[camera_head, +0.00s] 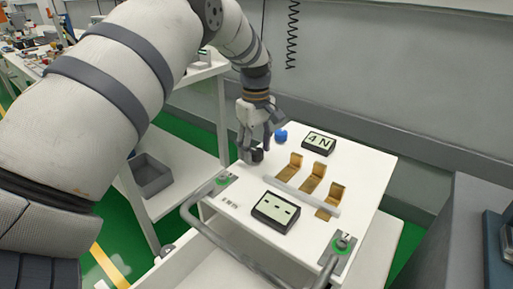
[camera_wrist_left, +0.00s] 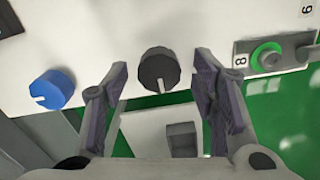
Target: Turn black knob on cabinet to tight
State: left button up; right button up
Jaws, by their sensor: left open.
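The black knob (camera_head: 257,155) is on the white top of the cabinet (camera_head: 357,165), near its left edge. In the left wrist view the black knob (camera_wrist_left: 159,70) has a pale pointer line toward the bottom of the picture. My left gripper (camera_head: 257,149) is over the knob in the head view. In the left wrist view its two fingers (camera_wrist_left: 160,85) are open, one on each side of the knob, with gaps between; they look apart from it. A blue knob (camera_head: 281,136) is just behind the black one, and it also shows in the left wrist view (camera_wrist_left: 52,89). My right gripper is not in view.
A display reading "4 N" (camera_head: 319,142) and a second display with dashes (camera_head: 276,211) sit on the top. Several brass brackets (camera_head: 313,178) stand between them. A grey handle rail (camera_head: 235,256) runs along the front. A grey bin (camera_head: 151,175) is on a lower shelf at left.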

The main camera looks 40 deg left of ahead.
pick_arm(q)
jog(key=c, duration=1.2)
jog(key=shift+o, duration=0.2)
jog(key=shift+m, duration=0.4)
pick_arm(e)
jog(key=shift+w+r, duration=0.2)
pick_arm(q)
jog(key=shift+r+m+p, duration=0.1)
jog(key=shift+m+p, duration=0.45)
jog(key=shift+m, duration=0.55)
jog(key=m+p, duration=0.1)
jog(key=m, duration=1.3)
jog(key=shift+m, duration=0.3)
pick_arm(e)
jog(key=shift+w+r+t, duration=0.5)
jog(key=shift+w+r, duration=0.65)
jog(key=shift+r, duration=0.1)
pick_arm(q)
jog(key=shift+m, duration=0.3)
